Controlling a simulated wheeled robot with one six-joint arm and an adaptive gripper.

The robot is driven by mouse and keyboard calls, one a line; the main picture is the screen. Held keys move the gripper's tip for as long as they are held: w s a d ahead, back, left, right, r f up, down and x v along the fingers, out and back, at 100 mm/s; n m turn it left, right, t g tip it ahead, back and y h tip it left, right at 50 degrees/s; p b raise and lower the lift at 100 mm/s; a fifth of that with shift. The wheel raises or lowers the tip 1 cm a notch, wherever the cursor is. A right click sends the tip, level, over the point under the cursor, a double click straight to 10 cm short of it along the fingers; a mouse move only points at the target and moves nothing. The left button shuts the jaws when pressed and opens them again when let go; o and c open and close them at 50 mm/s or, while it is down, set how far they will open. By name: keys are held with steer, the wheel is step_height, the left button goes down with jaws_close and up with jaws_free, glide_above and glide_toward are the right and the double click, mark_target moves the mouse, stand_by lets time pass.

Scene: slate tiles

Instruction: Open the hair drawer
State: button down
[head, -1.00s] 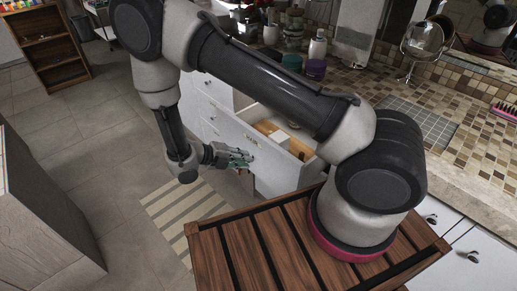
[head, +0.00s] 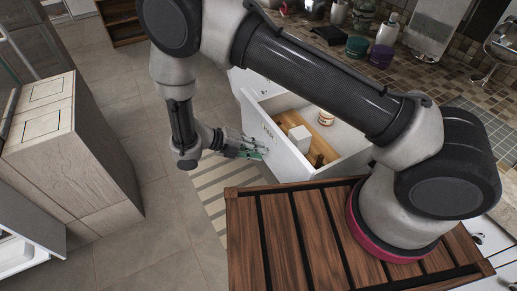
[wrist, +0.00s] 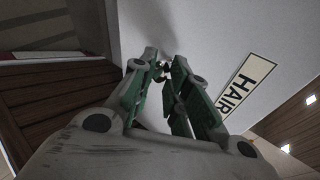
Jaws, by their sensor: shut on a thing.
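The hair drawer (head: 285,158) is white and stands pulled out of the white cabinet, its inside showing. Its front bears a HAIR label (head: 268,131), which also shows in the wrist view (wrist: 246,88). My gripper (head: 262,148) is at the outer face of the drawer front, below the label. In the wrist view my green-padded fingers (wrist: 163,72) are closed in on a small dark handle part at the drawer front, mostly hidden between the fingertips.
Inside the drawer are a white box (head: 300,138), a jar (head: 326,117) and wooden-coloured pieces. The tiled counter (head: 398,82) above holds several jars and bottles. A striped mat (head: 218,192) lies on the floor. A light wood cabinet (head: 70,160) stands at left.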

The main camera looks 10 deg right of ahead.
steer(key=c, duration=1.7)
jaws_free()
steer(key=shift+o, duration=0.2)
steer(key=v, duration=1.2)
